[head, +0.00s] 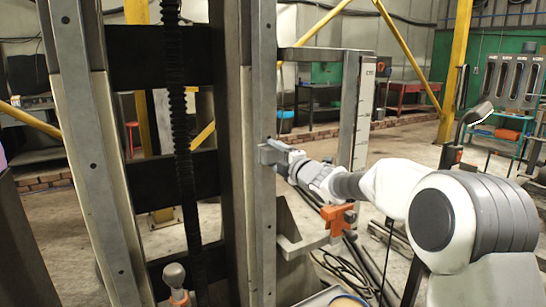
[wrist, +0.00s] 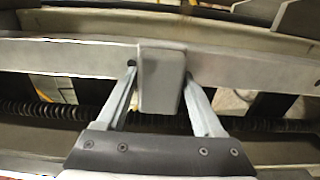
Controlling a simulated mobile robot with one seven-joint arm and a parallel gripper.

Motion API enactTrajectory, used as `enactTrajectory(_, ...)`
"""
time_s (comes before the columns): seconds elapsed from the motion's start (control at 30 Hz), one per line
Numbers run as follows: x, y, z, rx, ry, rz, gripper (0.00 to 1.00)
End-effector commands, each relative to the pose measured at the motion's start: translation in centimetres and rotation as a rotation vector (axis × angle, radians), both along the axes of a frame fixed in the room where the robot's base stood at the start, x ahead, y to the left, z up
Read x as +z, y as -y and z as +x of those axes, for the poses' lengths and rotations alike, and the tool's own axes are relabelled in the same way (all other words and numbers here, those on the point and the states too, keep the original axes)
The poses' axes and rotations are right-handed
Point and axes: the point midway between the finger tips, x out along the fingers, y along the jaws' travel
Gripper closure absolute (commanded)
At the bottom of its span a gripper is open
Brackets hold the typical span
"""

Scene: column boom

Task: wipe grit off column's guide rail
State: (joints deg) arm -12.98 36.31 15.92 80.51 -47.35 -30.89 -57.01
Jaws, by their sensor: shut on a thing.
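The column's guide rail (head: 263,225) is a tall grey metal upright with small holes, near the middle of the head view. In the wrist view the rail (wrist: 65,57) runs across the picture as a pale grey band. My gripper (head: 276,154) is at the rail's right side, at mid-height in the head view. Its fingers are shut on a grey block-shaped wiper (wrist: 162,82), which overlaps the rail in the wrist view. I cannot tell whether the wiper touches the rail. I cannot make out any grit; the wiper hides part of the rail.
A black ribbed screw cover (head: 181,150) hangs between the column's uprights. A ball-topped lever (head: 174,275) stands at the bottom left. Cables (head: 345,268) lie on the floor.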

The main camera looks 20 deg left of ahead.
Motion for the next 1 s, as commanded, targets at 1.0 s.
enactTrajectory(1.0, -0.2, 4.4, -3.8, -0.003, 0.0, -0.001, 0.76)
